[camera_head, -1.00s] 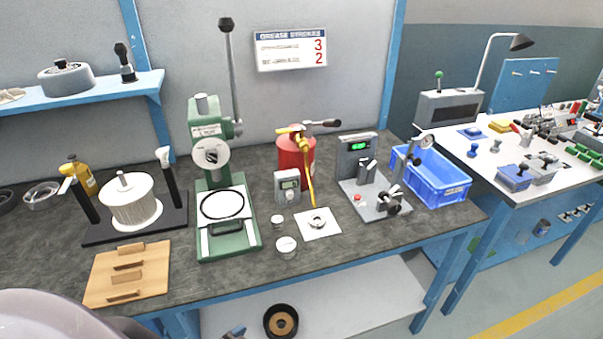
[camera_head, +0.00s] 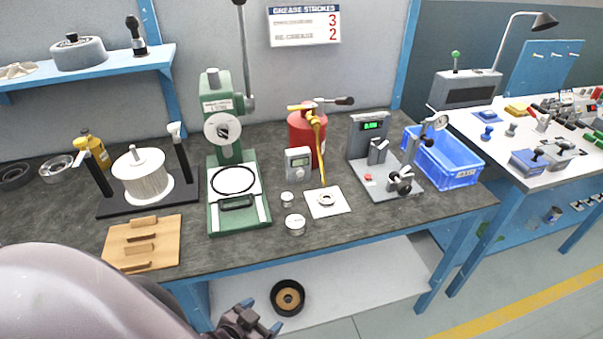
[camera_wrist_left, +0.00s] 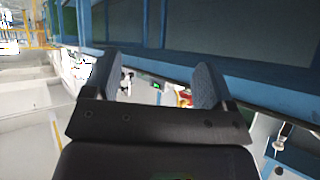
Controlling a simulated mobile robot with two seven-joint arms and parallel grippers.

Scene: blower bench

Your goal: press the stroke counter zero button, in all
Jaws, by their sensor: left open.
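The stroke counter (camera_head: 298,163) is a small light grey box with a display, standing on the bench in front of the red grease canister (camera_head: 303,130). A small round feature shows low on its front; I cannot tell for sure that this is the zero button. My left gripper (camera_head: 262,315) is low in the head view, in front of the bench edge and well apart from the counter. Its two blue-tipped fingers are open and empty. They also show apart in the left wrist view (camera_wrist_left: 156,78). My right gripper is out of view.
A green press (camera_head: 238,190) stands left of the counter. A white pad with a ring (camera_head: 327,201) and small tins (camera_head: 295,224) lie in front. A gauge fixture (camera_head: 382,180) with a red button and a blue bin (camera_head: 462,172) stand right. The bench front edge lies between gripper and counter.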

